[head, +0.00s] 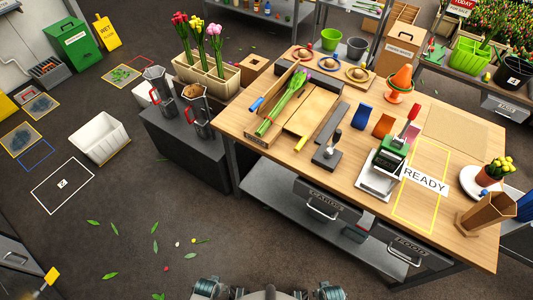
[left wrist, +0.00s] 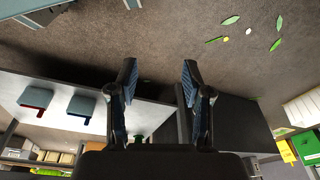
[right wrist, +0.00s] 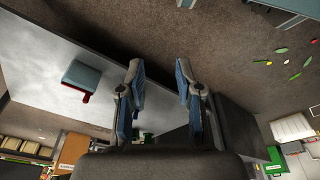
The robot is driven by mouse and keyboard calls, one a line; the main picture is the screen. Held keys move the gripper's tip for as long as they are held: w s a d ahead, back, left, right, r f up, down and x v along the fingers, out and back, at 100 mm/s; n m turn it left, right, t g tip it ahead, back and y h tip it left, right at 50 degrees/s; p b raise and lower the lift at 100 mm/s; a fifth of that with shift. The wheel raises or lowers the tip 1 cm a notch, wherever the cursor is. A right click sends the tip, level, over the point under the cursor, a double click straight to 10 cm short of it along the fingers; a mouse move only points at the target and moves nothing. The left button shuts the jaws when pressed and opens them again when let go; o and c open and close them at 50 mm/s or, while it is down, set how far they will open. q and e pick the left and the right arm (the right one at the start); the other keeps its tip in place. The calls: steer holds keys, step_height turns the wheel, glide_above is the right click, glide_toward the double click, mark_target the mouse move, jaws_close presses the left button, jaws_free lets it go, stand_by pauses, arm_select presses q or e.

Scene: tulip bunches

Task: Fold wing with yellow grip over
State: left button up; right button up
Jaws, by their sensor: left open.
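The wing with the yellow grip (head: 300,143) appears in the head view as a pale wooden panel (head: 311,111) lying flat at the right side of a wooden wrapping board on the worktable. Green-stemmed tulips (head: 286,100) with purple heads lie on the board to its left. A blue grip (head: 257,103) sits at the board's left side. My left gripper (left wrist: 159,78) is open and empty, with bare floor between its fingers in the left wrist view. My right gripper (right wrist: 160,78) is also open and empty in the right wrist view. Both are away from the wing.
The worktable (head: 265,168) has a lower shelf and drawers. A dark-based upright tool (head: 327,155) and a scale-like device (head: 382,172) stand right of the board. Metal pitchers (head: 196,115) stand on a dark cabinet at left. Floor before the table is mostly clear, with scattered leaves.

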steer(key=w+r+t+b, duration=0.1)
steer(key=w+r+b, duration=0.25)
steer(key=r, duration=0.35)
steer(key=n+t+y+b, duration=0.35)
steer(key=n+t, duration=0.95)
steer(key=n, duration=0.7)
glide_toward(299, 148)
arm_select(q)
step_height(299, 148, up, 12)
steer(key=b, duration=0.2)
arm_select(e)
steer(key=x, duration=0.3)
steer(key=f+x, duration=0.1)
steer(key=x, duration=0.2)
steer(key=shift+d, duration=0.2)
steer(key=x, duration=0.5)
steer(key=shift+b, duration=0.4)
steer(key=shift+w, duration=0.15)
arm_select(q)
steer(key=w+t, duration=0.1)
steer(key=w+d+t, duration=0.1)
steer(key=w, duration=0.1)
steer(key=w+r+t, duration=0.1)
steer(key=w, duration=0.1)
steer(key=shift+w+d+h, duration=0.15)
steer(key=shift+d+h, duration=0.25)
arm_select(e)
jaws_close()
